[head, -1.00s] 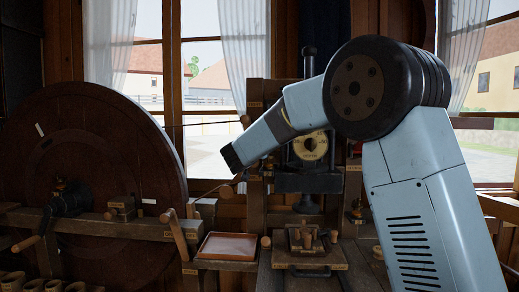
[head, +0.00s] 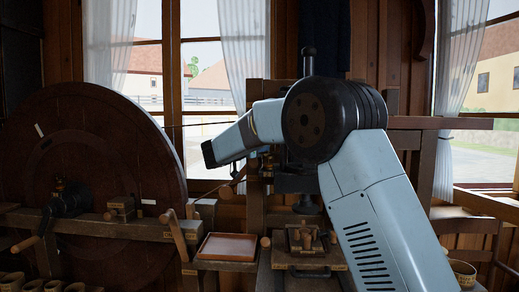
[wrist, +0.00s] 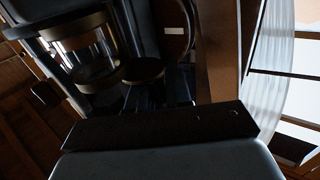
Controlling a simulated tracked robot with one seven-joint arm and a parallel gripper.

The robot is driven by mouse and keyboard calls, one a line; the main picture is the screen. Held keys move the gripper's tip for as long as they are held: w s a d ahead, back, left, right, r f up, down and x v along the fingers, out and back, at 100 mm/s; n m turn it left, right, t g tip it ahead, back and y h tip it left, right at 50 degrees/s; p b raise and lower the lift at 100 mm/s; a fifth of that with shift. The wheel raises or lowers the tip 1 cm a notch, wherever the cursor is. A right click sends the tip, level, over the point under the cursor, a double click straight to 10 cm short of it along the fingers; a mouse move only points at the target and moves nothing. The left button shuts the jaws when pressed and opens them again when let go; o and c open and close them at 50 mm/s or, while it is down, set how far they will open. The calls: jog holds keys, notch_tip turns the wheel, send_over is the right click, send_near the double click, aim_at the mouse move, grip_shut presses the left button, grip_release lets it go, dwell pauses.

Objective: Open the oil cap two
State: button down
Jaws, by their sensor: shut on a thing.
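My gripper (wrist: 150,92) shows in the wrist view as dark fingers beyond the dark bar at the bottom. It is shut on a dark round cap (wrist: 143,70), and the grip itself is in deep shadow. Just left of the cap is a glass oil cup (wrist: 90,55) with a brass rim. I cannot read a number on the cap, so I cannot tell whether it is cap two. In the head view my arm reaches left in front of the machine's upright; the fingers and cap cannot be made out there.
A large dark wheel (head: 95,170) stands at the left. A shallow tray (head: 228,246) lies low in front of the machine, beside a wooden handle (head: 174,236). A wooden post (wrist: 217,50) is close right of the gripper in the wrist view. Windows are behind.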

jog(key=c, duration=1.1)
grip_release()
jog(key=shift+s, duration=0.1)
jog(key=v, duration=1.3)
jog(key=shift+s+a, duration=0.2)
